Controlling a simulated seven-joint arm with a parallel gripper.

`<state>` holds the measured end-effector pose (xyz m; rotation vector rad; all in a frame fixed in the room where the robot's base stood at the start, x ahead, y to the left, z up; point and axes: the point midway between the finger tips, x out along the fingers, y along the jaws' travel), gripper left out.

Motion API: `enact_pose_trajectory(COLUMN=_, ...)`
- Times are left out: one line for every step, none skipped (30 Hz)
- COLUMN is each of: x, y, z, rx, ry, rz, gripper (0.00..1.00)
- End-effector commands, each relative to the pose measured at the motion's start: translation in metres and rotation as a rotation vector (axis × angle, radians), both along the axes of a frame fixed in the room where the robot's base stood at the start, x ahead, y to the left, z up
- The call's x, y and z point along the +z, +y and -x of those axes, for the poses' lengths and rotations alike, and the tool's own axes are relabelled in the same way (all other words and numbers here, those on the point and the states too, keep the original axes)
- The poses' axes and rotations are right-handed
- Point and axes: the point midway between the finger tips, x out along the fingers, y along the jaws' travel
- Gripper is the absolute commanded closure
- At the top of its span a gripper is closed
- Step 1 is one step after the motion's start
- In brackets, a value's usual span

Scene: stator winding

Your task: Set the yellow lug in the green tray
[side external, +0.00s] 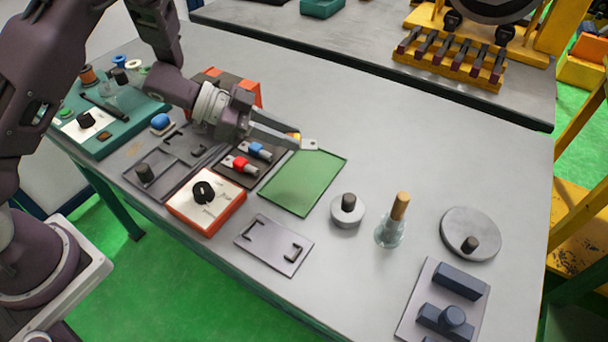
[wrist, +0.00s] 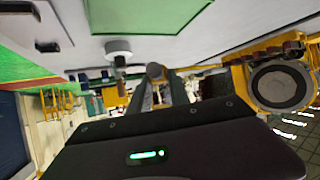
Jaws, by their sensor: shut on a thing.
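The yellow lug (side external: 309,144) is in my gripper (side external: 297,141) in the side external view. A bit of its yellow collar and its flat silver tab stick out past the fingertips. The rest is hidden between the fingers. The green tray (side external: 304,184) lies flat on the grey table, its bare surface empty. The lug appears by the tray's far edge, held up; its exact height I cannot tell. In the wrist view, the green tray (wrist: 140,12) shows at the top, apart from my gripper's fingers (wrist: 160,88). The lug cannot be made out clearly there.
A dark tray with a red lug (side external: 241,164) and a blue lug (side external: 259,151) lies left of the green tray. An orange-edged box (side external: 207,201), a grey plate (side external: 274,245), a round weight (side external: 347,210) and a bottle (side external: 391,231) stand nearer. The table beyond the green tray is clear.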

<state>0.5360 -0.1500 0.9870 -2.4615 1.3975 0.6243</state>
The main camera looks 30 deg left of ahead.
Motion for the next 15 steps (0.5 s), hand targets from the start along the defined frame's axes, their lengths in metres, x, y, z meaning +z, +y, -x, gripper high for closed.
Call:
enact_pose_trajectory(x=0.003, y=-0.007, z=0.009, rx=-0.054, ry=-0.002, rz=0.0, gripper=1.0)
enact_pose_trajectory(x=0.004, y=-0.01, z=0.014, rx=-0.084, ry=-0.001, rz=-0.001, gripper=1.0)
enact_pose_trajectory(x=0.006, y=-0.014, z=0.02, rx=-0.115, ry=-0.001, rz=-0.001, gripper=1.0)
enact_pose_trajectory(x=0.005, y=-0.016, z=0.023, rx=-0.13, ry=0.0, rz=-0.001, gripper=1.0)
enact_pose_trajectory(x=0.001, y=-0.017, z=0.025, rx=-0.14, ry=0.002, rz=-0.002, gripper=1.0)
enact_pose_trajectory(x=-0.007, y=-0.018, z=0.027, rx=-0.149, ry=0.006, rz=-0.002, gripper=1.0)
enact_pose_trajectory(x=-0.015, y=-0.018, z=0.028, rx=-0.152, ry=0.008, rz=-0.003, gripper=1.0)
enact_pose_trajectory(x=-0.023, y=-0.017, z=0.028, rx=-0.151, ry=0.008, rz=-0.005, gripper=1.0)
enact_pose_trajectory(x=-0.032, y=-0.017, z=0.028, rx=-0.151, ry=0.008, rz=-0.005, gripper=1.0)
enact_pose_trajectory(x=-0.038, y=-0.017, z=0.028, rx=-0.15, ry=0.008, rz=-0.003, gripper=1.0)
enact_pose_trajectory(x=-0.043, y=-0.017, z=0.028, rx=-0.151, ry=0.006, rz=-0.003, gripper=1.0)
enact_pose_trajectory(x=-0.048, y=-0.018, z=0.028, rx=-0.15, ry=0.005, rz=-0.004, gripper=1.0)
enact_pose_trajectory(x=-0.054, y=-0.018, z=0.027, rx=-0.149, ry=0.005, rz=-0.004, gripper=1.0)
enact_pose_trajectory(x=-0.06, y=-0.018, z=0.028, rx=-0.15, ry=0.005, rz=-0.004, gripper=1.0)
enact_pose_trajectory(x=-0.07, y=-0.017, z=0.028, rx=-0.149, ry=0.005, rz=-0.006, gripper=1.0)
